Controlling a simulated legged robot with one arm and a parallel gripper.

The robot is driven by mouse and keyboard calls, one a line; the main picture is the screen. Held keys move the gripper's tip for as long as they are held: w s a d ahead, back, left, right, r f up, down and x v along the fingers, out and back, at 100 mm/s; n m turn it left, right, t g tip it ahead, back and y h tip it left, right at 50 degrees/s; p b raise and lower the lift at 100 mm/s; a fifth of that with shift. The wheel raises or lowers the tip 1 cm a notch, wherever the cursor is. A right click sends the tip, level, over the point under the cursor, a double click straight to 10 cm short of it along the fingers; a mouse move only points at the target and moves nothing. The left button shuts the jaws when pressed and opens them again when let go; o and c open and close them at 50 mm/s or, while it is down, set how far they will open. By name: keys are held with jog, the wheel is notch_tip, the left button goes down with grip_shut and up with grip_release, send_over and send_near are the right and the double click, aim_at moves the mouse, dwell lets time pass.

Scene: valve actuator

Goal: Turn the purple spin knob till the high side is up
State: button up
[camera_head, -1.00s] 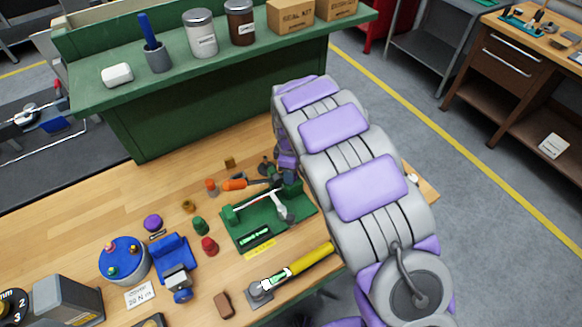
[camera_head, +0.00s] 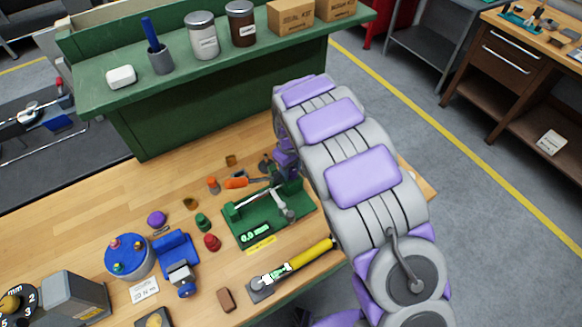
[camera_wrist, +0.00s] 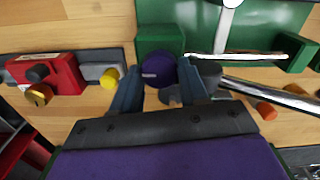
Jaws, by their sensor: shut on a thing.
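The purple knob (camera_wrist: 158,70) is a round cap with small pale lettering, too small to read, in the wrist view. It sits against a green block (camera_wrist: 160,40) of the green fixture. My gripper (camera_wrist: 161,75) is shut on the knob, with one dark finger on its left side and one on its right. Which side of the knob is up I cannot tell. In the head view the green fixture (camera_head: 262,222) lies on the bench by my arm, and the knob and fingertips cannot be made out there.
A silver rod (camera_wrist: 235,57) runs along the fixture, right of the knob. A red block (camera_wrist: 62,76) and a yellow cap (camera_wrist: 110,77) stand left. In the head view a yellow-handled tool (camera_head: 300,260), a blue vise (camera_head: 177,255) and a loose purple cap (camera_head: 156,218) lie on the bench.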

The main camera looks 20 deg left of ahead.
aim_at(290, 170)
jog(key=shift+w+a+r, duration=0.15)
jog(key=shift+w+r, duration=0.05)
jog(key=o, duration=0.7)
jog(key=shift+c, duration=0.2)
jog(key=o, duration=0.4)
jog(key=shift+s+f, duration=0.1)
jog(key=shift+f, duration=0.05)
notch_tip(290, 170, up, 17)
jog(key=p, duration=0.1)
jog(key=shift+a, duration=0.1)
